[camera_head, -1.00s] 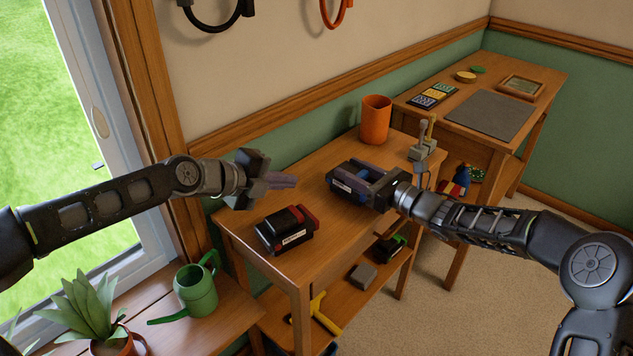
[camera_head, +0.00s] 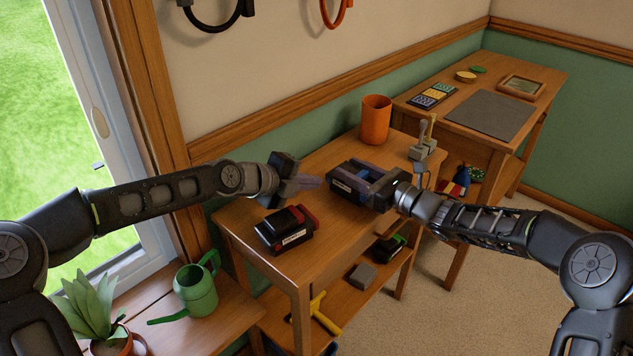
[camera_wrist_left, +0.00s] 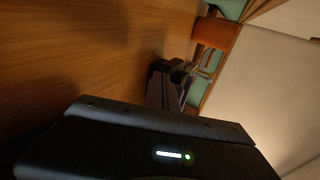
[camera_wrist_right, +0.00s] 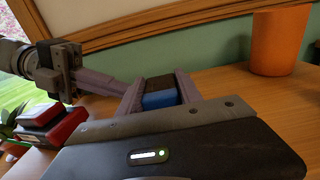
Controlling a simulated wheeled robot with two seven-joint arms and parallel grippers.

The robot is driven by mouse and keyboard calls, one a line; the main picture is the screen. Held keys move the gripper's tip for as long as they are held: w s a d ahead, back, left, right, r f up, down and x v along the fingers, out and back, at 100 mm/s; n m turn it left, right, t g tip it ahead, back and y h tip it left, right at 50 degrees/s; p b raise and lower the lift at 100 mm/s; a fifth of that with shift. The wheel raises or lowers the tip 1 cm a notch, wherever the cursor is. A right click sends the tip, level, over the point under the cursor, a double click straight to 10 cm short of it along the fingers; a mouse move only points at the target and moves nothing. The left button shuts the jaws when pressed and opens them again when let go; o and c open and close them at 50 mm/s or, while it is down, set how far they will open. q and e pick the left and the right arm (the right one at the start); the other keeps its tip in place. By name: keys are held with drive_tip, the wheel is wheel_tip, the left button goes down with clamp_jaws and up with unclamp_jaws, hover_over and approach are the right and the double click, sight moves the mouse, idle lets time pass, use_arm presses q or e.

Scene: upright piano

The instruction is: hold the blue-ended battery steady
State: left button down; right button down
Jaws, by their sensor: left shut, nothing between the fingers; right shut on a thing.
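The blue-ended battery (camera_head: 347,185) is at the middle of the wooden table, a dark block with blue on it and a pale label. My right gripper (camera_head: 366,180) is shut on it; in the right wrist view the battery (camera_wrist_right: 160,92) shows its blue face between the two fingers (camera_wrist_right: 158,95). My left gripper (camera_head: 310,182) is shut and empty, above the table just left of the battery, apart from it. In the left wrist view the battery's face is not clear.
An orange cup (camera_head: 375,120) stands at the table's back edge, near a grey-handled item (camera_head: 423,145). A lower shelf holds a grey block (camera_head: 363,275) and a yellow tool (camera_head: 322,313). A green watering can (camera_head: 196,288) stands at the lower left. The table's front right is clear.

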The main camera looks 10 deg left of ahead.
sight(329, 181)
use_arm(q)
drive_tip(key=shift+x, duration=1.05)
